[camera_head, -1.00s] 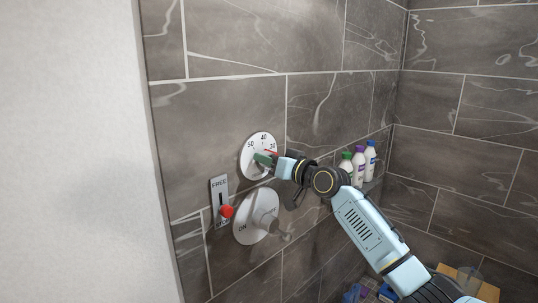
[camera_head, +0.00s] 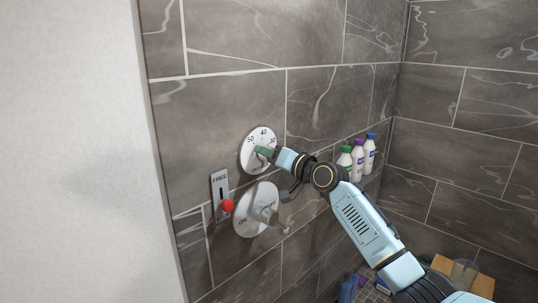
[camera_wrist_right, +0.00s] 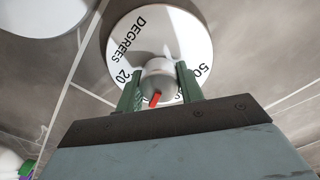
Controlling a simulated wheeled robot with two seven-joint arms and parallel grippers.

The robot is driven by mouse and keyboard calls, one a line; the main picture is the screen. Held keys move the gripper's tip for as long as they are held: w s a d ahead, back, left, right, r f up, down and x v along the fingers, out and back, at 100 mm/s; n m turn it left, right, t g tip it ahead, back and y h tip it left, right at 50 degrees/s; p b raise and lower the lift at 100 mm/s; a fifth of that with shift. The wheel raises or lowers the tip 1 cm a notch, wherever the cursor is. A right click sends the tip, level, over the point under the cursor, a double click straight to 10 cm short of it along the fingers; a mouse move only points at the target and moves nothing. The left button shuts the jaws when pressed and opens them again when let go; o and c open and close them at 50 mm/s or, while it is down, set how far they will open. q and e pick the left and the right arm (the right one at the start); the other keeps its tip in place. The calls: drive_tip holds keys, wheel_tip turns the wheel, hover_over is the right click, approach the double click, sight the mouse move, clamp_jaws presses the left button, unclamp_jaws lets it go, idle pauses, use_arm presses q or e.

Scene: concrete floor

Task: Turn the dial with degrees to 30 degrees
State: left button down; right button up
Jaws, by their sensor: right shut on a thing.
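The round white degree dial (camera_head: 247,153) is on the tiled wall, with 50, 40 and 30 readable along its upper rim. My right gripper (camera_head: 263,151) reaches it from the right, its green fingers shut on the dial's central knob. In the right wrist view the fingers straddle the grey knob (camera_wrist_right: 158,72) of the dial (camera_wrist_right: 185,35). A red pointer (camera_wrist_right: 155,99) on the knob lies between the 20 and 50 marks there; the numbers between them are hidden by my gripper. In the head view the pointer is hidden. My left gripper is not in view.
Below the dial is a larger white ON/OFF dial (camera_head: 246,225) with a protruding handle. A FREE slider plate (camera_head: 220,186) with a red knob (camera_head: 227,205) is left of it. Several bottles (camera_head: 358,158) stand along the wall at right.

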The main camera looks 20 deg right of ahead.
drive_tip(key=o, duration=1)
drive_tip(key=shift+s, duration=0.15)
drive_tip(key=b+v, duration=0.2)
drive_tip(key=v, duration=1.1)
